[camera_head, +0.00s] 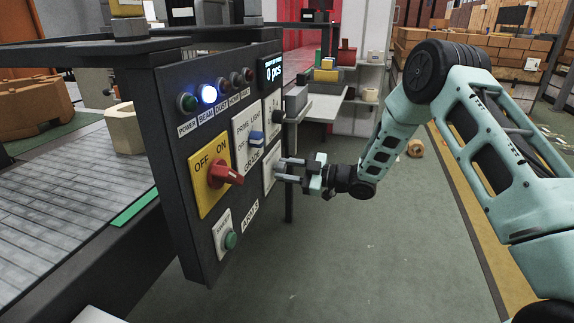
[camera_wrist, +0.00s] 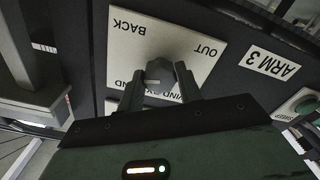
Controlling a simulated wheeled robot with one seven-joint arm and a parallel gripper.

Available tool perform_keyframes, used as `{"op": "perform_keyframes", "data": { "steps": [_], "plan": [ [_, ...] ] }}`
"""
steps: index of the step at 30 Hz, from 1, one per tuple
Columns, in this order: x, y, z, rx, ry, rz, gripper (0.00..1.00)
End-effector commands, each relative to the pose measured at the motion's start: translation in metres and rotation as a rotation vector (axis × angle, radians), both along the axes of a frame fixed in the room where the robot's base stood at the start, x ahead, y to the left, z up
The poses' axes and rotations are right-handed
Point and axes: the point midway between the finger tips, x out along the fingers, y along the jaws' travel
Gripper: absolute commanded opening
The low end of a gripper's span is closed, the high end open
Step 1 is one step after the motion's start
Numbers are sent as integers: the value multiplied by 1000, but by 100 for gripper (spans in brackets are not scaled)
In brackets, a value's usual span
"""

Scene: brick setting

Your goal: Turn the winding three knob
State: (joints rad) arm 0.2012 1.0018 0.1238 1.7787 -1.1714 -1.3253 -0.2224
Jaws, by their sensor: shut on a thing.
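The winding knob (camera_wrist: 160,72) is a dark grey knob on a white plate (camera_wrist: 125,40) lettered BACK and OUT, with more lettering partly hidden by my fingers. An "ARM 3" label (camera_wrist: 273,64) is beside the plate. In the wrist view my gripper (camera_wrist: 160,78) has one finger on each side of the knob and is shut on it. In the head view my gripper (camera_head: 292,168) reaches from the right to the plate (camera_head: 269,174) on the black panel's right part. The knob is mostly hidden there by the fingers.
The black panel (camera_head: 160,110) also carries a red OFF/ON switch (camera_head: 222,174), a blue-handled switch (camera_head: 256,137), a green button (camera_head: 231,240) and several lamps, one lit blue (camera_head: 208,93).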

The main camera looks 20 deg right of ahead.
Motion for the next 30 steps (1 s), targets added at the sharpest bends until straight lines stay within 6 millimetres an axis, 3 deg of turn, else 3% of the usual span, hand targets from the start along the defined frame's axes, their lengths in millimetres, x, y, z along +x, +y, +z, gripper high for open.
{"op": "perform_keyframes", "data": {
  "steps": [12, 30],
  "plan": [
    [-1, -2, -1, 116, 181, -2, 12],
    [-1, -2, -3, 136, 212, -3, 12]
  ]
}}
